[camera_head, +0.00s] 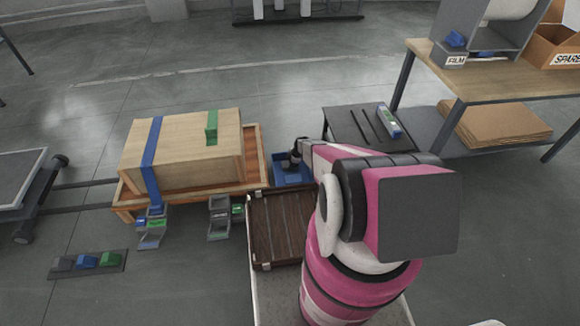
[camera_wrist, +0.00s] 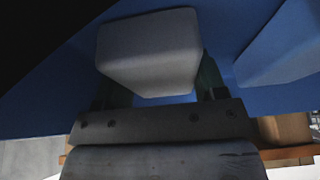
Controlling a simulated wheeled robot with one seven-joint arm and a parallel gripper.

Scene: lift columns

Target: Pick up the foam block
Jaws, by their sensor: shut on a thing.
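The foam block (camera_wrist: 150,50) is a pale grey block with rounded edges in the wrist view. My gripper (camera_wrist: 157,80) is shut on it, with one dark finger at each side. Blue surfaces of the bin lie behind and around the block. In the head view my gripper (camera_head: 294,158) reaches down into the small blue bin (camera_head: 290,179), beside the wooden pallet. The block cannot be made out there. Whether it still touches the bin floor cannot be told.
A large wooden crate (camera_head: 185,160) with a blue strap sits on the pallet (camera_head: 257,160) to the left. A brown slatted case (camera_head: 277,232) is nearer me. A low dark table (camera_head: 355,130) and a workbench (camera_head: 500,82) stand to the right.

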